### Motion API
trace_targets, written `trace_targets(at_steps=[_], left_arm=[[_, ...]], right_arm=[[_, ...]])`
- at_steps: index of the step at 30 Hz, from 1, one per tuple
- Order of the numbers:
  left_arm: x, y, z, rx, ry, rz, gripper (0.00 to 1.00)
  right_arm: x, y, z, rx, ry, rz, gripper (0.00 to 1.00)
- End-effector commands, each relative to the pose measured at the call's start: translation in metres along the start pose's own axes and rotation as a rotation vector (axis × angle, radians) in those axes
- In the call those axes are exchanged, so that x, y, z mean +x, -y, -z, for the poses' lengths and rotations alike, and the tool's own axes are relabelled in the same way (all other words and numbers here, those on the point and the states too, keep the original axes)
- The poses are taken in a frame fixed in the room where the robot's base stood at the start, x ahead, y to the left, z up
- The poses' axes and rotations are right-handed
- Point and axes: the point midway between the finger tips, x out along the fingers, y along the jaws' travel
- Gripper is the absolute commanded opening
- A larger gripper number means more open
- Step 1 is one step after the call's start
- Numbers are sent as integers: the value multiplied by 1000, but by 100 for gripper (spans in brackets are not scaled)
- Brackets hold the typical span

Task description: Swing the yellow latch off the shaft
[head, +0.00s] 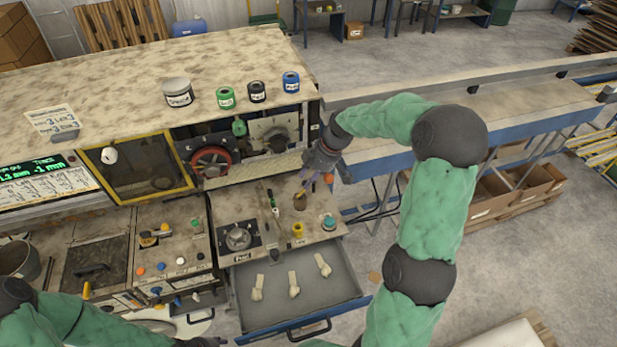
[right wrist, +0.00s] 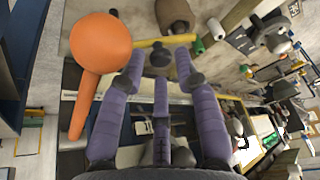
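My right gripper (head: 312,187) points down over the right end of the machine top. In the right wrist view its purple fingers (right wrist: 162,62) stand apart with nothing clearly between them. An orange ball knob on an orange stem (right wrist: 100,43), perhaps the latch's handle, is beside the left finger, not between the fingers. A small orange patch (head: 328,178) shows by the gripper in the head view. A brown cylinder (right wrist: 173,14), perhaps the shaft's end, lies beyond the fingertips. I cannot make out where latch and shaft meet. My left gripper (head: 203,341) is barely visible at the bottom edge.
An open grey drawer (head: 340,284) with several pale pieces is below. A yellow cup (head: 297,229) and a teal-topped knob (head: 329,222) stand near its back edge. A red wheel (head: 210,160) is to the left. A conveyor table (head: 500,115) extends right.

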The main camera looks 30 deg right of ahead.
Motion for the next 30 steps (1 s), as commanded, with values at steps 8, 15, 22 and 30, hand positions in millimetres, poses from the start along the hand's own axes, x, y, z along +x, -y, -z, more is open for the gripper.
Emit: trace_targets(at_steps=[8,15,22,30], left_arm=[[-1,0,0,0,0,0,40],[-1,0,0,0,0,0,40],[-1,0,0,0,0,0,40],[3,1,0,0,0,0,40]], right_arm=[[11,0,0,0,0,0,32],[10,0,0,0,0,0,13],[10,0,0,0,0,-1,0],[14,0,10,28,-2,-14,0]])
